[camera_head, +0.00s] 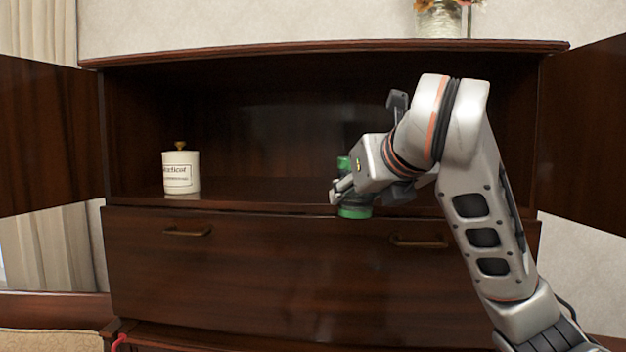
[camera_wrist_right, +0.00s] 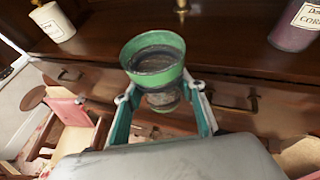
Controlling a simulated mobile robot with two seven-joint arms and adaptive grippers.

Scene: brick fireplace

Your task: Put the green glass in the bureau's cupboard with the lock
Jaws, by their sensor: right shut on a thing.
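The green glass (camera_head: 355,212) is held by my right gripper (camera_head: 350,190) in front of the cupboard's lower front edge. Green shows above and below the fingers, and the gripper hides its middle. In the right wrist view the glass (camera_wrist_right: 155,60) stands between the fingers of the gripper (camera_wrist_right: 165,105), with its round open rim facing up. The bureau's cupboard (camera_head: 270,120) is open, with one door (camera_head: 45,135) swung out at the left and the other (camera_head: 590,130) at the right. I cannot make out a lock. My left gripper is not in view.
A white labelled jar (camera_head: 181,172) stands on the cupboard floor at the left. A dark labelled jar (camera_wrist_right: 295,27) shows at the right in the wrist view. The middle of the cupboard floor looks mostly clear. A drawer front (camera_head: 290,250) with two handles lies below.

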